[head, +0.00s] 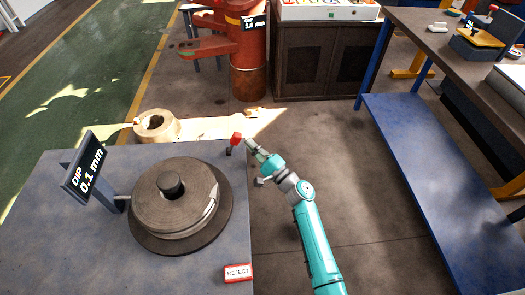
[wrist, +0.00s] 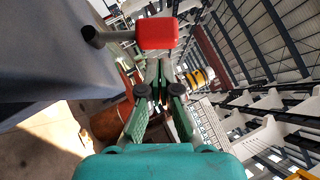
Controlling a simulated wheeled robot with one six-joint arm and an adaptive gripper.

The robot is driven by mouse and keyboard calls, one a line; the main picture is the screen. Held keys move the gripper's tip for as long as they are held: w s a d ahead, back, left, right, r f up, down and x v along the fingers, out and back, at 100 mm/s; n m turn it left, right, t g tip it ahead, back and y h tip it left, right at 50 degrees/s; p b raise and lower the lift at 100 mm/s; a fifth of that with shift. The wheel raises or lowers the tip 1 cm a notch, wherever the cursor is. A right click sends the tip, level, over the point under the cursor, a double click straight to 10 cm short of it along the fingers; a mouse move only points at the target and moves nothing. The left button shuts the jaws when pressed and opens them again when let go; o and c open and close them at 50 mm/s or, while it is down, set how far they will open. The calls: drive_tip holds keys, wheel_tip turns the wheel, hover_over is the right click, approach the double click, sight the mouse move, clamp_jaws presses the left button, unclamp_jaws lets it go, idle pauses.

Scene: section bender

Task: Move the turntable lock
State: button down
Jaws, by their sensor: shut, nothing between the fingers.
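A round turntable (head: 182,241) with a coiled strip and a dark central knob stands on the grey-blue table. A small lever with a red knob (head: 236,138), which looks like the turntable lock, sits at the table's right far edge. In the wrist view the red knob (wrist: 157,33) on its dark lever (wrist: 105,37) shows just beyond my fingertips. My gripper (head: 251,145) is beside the knob, to its right, past the table edge. In the wrist view my gripper (wrist: 158,72) is shut with nothing in it. I cannot tell whether the fingers touch the knob.
A sign reading "DIP 0.1 mm" (head: 86,172) stands left of the turntable. A REJECT label (head: 238,273) lies at the table's front right. A red-orange machine (head: 248,55) and a dark cabinet (head: 323,55) stand behind. A blue bench shelf (head: 430,165) is right; floor between is clear.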

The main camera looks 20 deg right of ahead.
sight(235, 139)
drive_tip(key=shift+w+a+r, duration=0.2)
drive_tip(key=shift+a+r, duration=0.1)
drive_tip(key=shift+a, duration=0.25)
drive_tip(key=shift+w+a+r+n+g, duration=0.15)
drive_tip(key=shift+a+r+n+g, duration=0.6)
drive_tip(key=shift+n, duration=0.45)
drive_tip(key=a+n+g, duration=0.1)
drive_tip(key=a+r+n+g+h, duration=0.1)
drive_tip(key=shift+w+r+n+g, duration=0.25)
drive_tip(key=shift+w+n+g, duration=0.05)
drive_tip(key=shift+w+g, duration=0.05)
drive_tip(key=shift+w+a+r+n+g+h, duration=0.15)
drive_tip(key=shift+w+a+n+g+h, duration=0.05)
drive_tip(key=shift+a+n+g+h, duration=0.25)
drive_tip(key=shift+w+a+r+n+g+h, duration=0.15)
drive_tip(key=shift+a+n+g+h, duration=0.15)
drive_tip(key=shift+a+n, duration=0.2)
drive_tip(key=shift+w+a, duration=0.1)
drive_tip(key=shift+a, duration=0.45)
